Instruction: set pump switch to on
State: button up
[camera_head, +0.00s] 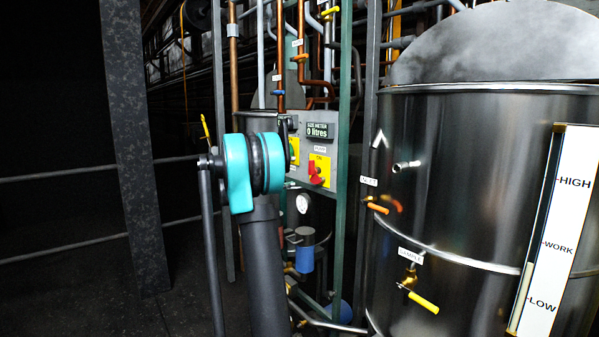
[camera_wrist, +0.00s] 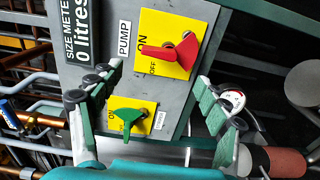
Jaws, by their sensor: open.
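The pump switch (camera_wrist: 172,52) is a red lever on a yellow plate beside a PUMP label, with ON and OFF marks. Its handle points left in the wrist view, near these marks; I cannot tell which it is set to. It also shows in the head view (camera_head: 317,175) right of my teal wrist. My gripper (camera_wrist: 158,82) is open and empty. Its fingers straddle the lower panel in the wrist view, around a green lever (camera_wrist: 129,118) on another yellow plate. The red lever lies above and between the fingertips, seemingly apart from them. In the head view my arm mostly hides the gripper.
A size meter (camera_head: 320,130) reading 0 litres sits above the pump switch. A green frame post (camera_head: 343,150) stands beside the panel. A large steel tank (camera_head: 450,170) with yellow-handled valve (camera_head: 423,302) is on the right. Pipes crowd behind the panel.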

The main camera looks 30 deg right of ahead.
jog(key=shift+s+a, duration=0.1)
jog(key=shift+a, duration=1)
jog(key=s+a+f+t+y, duration=0.3)
jog(key=s+a+f+y, duration=1.5)
jog(key=s+a+f, duration=1.7)
jog(key=s+a, duration=0.2)
jog(key=shift+a+f+m, duration=0.4)
jog(key=shift+c, duration=0.3)
